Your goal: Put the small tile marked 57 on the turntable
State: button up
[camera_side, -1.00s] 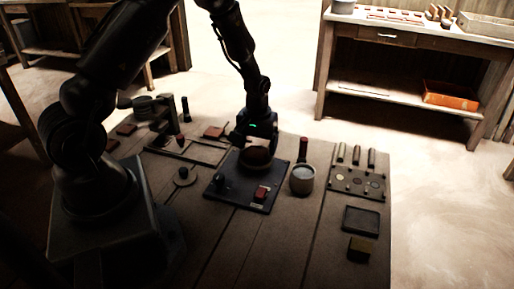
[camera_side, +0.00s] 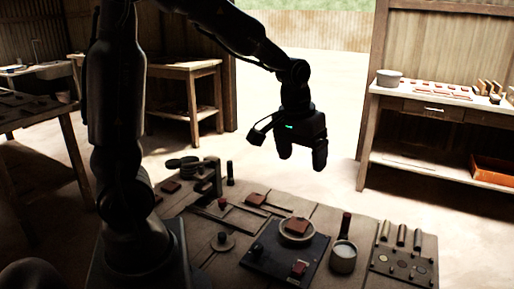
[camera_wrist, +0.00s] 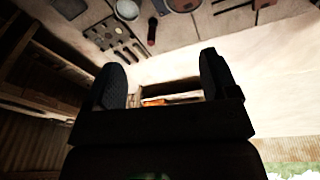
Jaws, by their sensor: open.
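A round turntable with a pale rim (camera_side: 297,238) stands on a dark base plate in the side view. A reddish-brown square tile (camera_side: 297,225) lies on top of it. Its mark is too small to read. A smaller red block (camera_side: 299,269) sits on the front of the same plate. Other reddish tiles lie at the back left (camera_side: 171,187) and behind the turntable (camera_side: 255,199), also unreadable. My gripper (camera_side: 302,158) is open and empty, raised well above the bench and clear of the turntable. In the wrist view its fingers (camera_wrist: 160,60) stand apart with nothing between them.
A grey pot (camera_side: 343,259) and a dark bottle-like item with a red top (camera_side: 346,224) stand right of the plate. A panel with round spots (camera_side: 400,268) is at the right. Upright posts (camera_side: 211,180) rise at the back left. The air around my gripper is clear.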

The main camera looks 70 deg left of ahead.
jog(key=s+d+r+m+t, duration=0.1)
jog(key=s+d+r+m, duration=0.2)
jog(key=s, duration=0.3)
jog(key=s+d+r+m+t, duration=0.2)
jog(key=s+d+r, duration=0.2)
jog(key=s, duration=0.3)
jog(key=shift+d+r+m+t, duration=0.3)
jog(key=shift+r+m, duration=0.1)
jog(key=shift+r, duration=0.05)
